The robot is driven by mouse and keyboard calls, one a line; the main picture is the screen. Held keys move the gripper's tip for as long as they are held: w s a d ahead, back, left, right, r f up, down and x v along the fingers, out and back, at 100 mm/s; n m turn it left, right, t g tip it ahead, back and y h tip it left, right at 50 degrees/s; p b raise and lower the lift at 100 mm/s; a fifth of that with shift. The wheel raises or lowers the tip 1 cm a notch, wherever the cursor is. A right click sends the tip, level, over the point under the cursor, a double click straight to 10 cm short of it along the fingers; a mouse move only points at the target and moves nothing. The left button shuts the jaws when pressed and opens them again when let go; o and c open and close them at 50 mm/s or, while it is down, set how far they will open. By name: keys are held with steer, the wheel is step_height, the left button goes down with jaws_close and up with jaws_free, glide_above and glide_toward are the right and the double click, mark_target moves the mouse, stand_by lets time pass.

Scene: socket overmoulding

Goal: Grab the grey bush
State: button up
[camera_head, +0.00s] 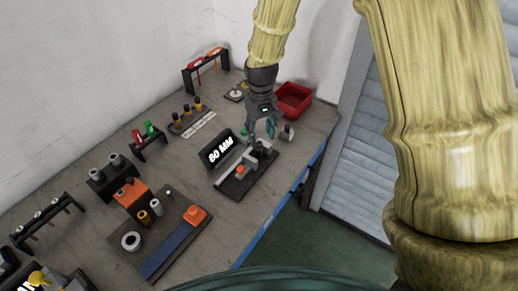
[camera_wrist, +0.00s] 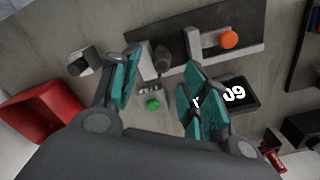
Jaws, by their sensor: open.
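My gripper (camera_head: 261,131) is over the black fixture at the bench's right end. In the wrist view my gripper (camera_wrist: 160,75) has its two teal fingers wide apart, with nothing held between them. A dark grey round piece (camera_wrist: 162,57) shows on the fixture between the fingertips, apart from both. Two more grey cylinders (camera_head: 96,174) sit in a black holder farther left. I cannot tell which grey piece is the bush.
The fixture (camera_head: 262,180) bears a grey bar and an orange knob (camera_head: 240,170). A red bin (camera_head: 293,98) is behind right. A green button (camera_wrist: 153,104) lies near the fixture. Tool racks line the bench's back.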

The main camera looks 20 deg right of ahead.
mark_target(259, 143)
steer(key=shift+w+a+f+p, duration=0.15)
steer(key=shift+f+p, duration=0.35)
steer(key=shift+f, duration=0.8)
steer(key=shift+a+f+p, duration=0.1)
steer(key=shift+f+p, duration=0.4)
steer(key=shift+f, duration=0.8)
jaws_close()
